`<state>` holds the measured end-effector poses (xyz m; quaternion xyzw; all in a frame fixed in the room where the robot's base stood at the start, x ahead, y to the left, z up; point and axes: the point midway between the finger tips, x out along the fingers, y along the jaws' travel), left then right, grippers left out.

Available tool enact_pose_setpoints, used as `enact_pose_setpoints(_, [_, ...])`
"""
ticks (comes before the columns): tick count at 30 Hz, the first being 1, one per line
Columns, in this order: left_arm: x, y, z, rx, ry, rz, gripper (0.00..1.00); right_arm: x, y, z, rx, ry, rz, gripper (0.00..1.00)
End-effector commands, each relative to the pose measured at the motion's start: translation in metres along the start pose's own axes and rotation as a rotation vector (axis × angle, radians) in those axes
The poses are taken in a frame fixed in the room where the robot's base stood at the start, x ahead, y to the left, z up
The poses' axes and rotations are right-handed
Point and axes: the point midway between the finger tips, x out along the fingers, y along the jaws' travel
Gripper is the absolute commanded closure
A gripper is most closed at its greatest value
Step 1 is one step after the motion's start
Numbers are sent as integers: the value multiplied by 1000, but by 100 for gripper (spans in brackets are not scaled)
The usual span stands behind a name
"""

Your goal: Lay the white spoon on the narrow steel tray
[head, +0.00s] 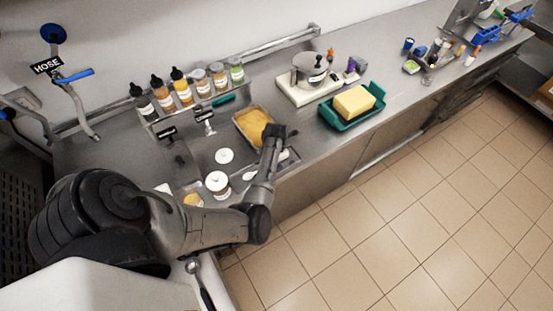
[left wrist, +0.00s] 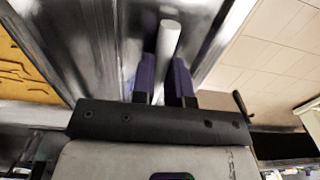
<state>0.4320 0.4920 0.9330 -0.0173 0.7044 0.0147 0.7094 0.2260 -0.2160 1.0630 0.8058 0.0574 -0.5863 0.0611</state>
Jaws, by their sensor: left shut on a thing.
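My left gripper (left wrist: 167,82) is shut on the white spoon (left wrist: 169,42), whose pale rod-like handle stands between its two purple fingers in the left wrist view. In the head view my left arm reaches over the counter, and its fingers are hidden behind the wrist. A small white piece (head: 249,176) left of the forearm may be part of the spoon. The narrow steel tray (head: 291,157) shows partly beside my forearm at the counter's front edge. Steel with raised edges lies below the fingers in the wrist view; I cannot tell whether the spoon touches it. My right gripper is not in view.
A pan of yellow stuff (head: 252,122) lies beside my wrist. A white-lidded jar (head: 217,183) and a round white lid (head: 224,156) stand left of the forearm. A pot on a scale (head: 309,72) and a green tray (head: 345,117) with a yellow block are farther right.

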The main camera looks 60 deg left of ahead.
Motion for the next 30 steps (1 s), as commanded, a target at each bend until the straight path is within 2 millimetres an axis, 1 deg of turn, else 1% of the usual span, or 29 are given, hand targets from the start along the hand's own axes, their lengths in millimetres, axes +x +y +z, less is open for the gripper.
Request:
enact_pose_setpoints(6, [6,0,0,0,0,0,100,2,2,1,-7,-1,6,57])
enact_pose_setpoints(7, [5,0,0,0,0,0,83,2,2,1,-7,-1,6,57])
enact_pose_setpoints(14, [5,0,0,0,0,0,60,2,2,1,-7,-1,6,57])
enact_pose_setpoints(20, [5,0,0,0,0,0,60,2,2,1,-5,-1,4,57])
enact_pose_setpoints(23, [2,0,0,0,0,0,60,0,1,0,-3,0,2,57])
enact_pose_setpoints(26, [-7,0,1,-1,-3,2,60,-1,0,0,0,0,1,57])
enact_pose_setpoints(30, [-31,0,1,0,-4,2,60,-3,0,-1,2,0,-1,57])
